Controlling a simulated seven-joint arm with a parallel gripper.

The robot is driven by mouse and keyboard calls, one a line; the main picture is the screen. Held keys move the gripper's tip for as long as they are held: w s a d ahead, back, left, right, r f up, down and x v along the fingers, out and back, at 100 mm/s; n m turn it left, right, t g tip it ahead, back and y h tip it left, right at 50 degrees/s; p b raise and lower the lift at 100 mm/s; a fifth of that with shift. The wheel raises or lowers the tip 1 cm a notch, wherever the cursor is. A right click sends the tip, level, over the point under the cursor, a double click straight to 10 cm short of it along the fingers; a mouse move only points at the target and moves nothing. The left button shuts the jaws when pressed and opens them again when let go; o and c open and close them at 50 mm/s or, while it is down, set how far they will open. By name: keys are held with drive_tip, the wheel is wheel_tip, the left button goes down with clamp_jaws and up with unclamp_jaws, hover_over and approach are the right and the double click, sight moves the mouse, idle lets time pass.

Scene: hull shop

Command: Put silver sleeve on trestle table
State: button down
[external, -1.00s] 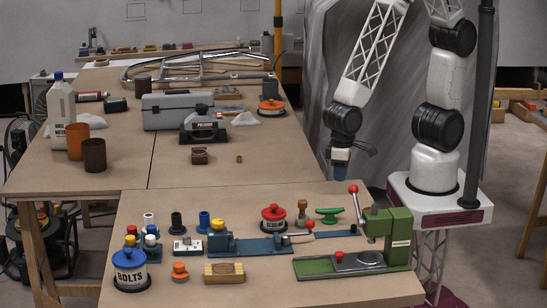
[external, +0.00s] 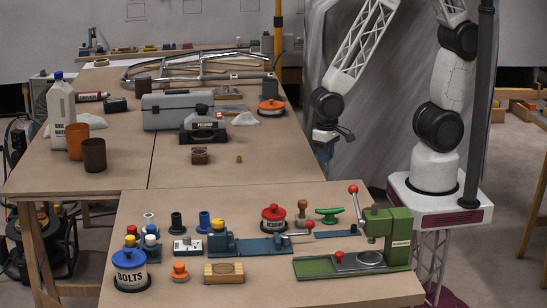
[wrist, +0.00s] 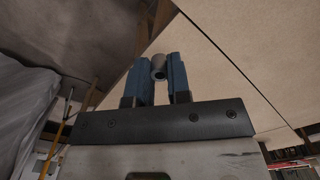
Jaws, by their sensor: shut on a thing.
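My gripper (external: 324,156) hangs just off the right edge of the long wooden-topped table (external: 225,178), beside my base. In the wrist view my gripper (wrist: 159,72) has its two blue fingers shut on a small grey, hollow silver sleeve (wrist: 159,66), held near the fingertips. The sleeve cannot be made out in the external view. The tan tabletop (wrist: 235,55) fills the right of the wrist view; the sleeve appears near its edge in the picture, with no contact that I can confirm.
A toolbox (external: 178,111), a polisher (external: 203,126), a small brown block (external: 199,155) and a brass piece (external: 239,159) stand on the long table. Its right front area is clear. The nearer bench holds a green press (external: 385,228) and several fittings.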

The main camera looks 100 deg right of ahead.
drive_tip(key=shift+s+d+m, duration=0.15)
drive_tip(key=shift+d+m, duration=0.35)
drive_tip(key=shift+d, duration=1.15)
hover_over(278, 176)
drive_tip(key=shift+a+f, duration=0.15)
drive_tip(key=shift+f, duration=0.6)
drive_tip(key=shift+f, duration=1.75)
drive_tip(key=shift+f, duration=0.15)
drive_tip(key=c, duration=1.1)
unclamp_jaws()
